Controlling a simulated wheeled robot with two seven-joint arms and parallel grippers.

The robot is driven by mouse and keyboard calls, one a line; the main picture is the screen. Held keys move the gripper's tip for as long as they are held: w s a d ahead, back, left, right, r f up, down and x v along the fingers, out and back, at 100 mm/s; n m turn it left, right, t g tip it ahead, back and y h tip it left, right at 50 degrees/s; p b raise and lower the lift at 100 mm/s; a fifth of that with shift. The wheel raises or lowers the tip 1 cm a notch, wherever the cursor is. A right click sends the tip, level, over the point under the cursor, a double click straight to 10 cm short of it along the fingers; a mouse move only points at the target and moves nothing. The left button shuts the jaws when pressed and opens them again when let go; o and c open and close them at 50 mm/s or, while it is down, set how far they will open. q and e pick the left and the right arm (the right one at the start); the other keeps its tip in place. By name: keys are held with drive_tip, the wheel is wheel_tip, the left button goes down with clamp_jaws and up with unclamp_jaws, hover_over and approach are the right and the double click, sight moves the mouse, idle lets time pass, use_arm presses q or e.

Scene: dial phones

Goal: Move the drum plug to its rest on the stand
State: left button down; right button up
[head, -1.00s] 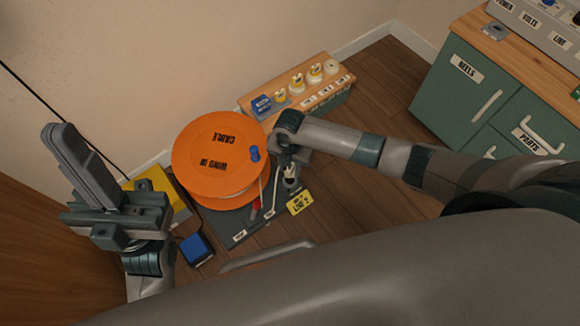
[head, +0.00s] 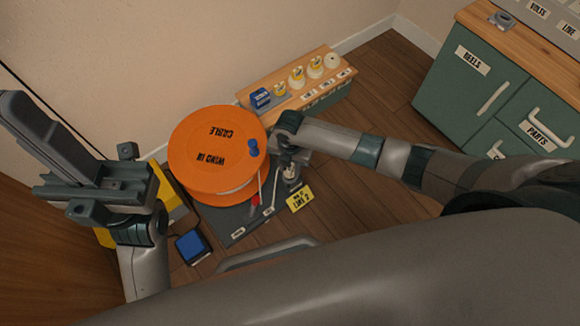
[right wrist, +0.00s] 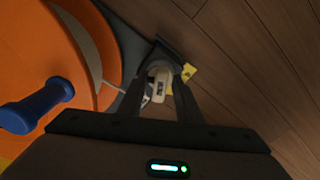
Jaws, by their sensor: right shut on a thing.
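The orange cable drum (head: 200,150) with a blue knob stands on a dark grey stand (head: 232,228). My right gripper (head: 288,162) is low beside the drum's right side. In the right wrist view its fingers (right wrist: 160,95) are shut on the whitish drum plug (right wrist: 158,84). The plug shows only partly in the head view. A pale cable (right wrist: 106,88) runs from the drum side toward it. A dark bracket (right wrist: 172,50) on the stand is just beyond the plug; I cannot tell whether they touch. My left gripper (head: 40,125) is raised at the left; its finger gap is unclear.
A yellow tag (head: 300,198) lies by the stand's right edge. A wooden-topped bench (head: 318,90) with sockets stands behind. Green cabinets (head: 480,100) stand right, with open floor between.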

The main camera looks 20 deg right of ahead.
drive_tip(key=shift+f+b, duration=0.3)
drive_tip(key=shift+f, duration=0.4)
idle(0.6)
drive_tip(key=o, duration=1.2)
drive_tip(key=shift+c, duration=1.4)
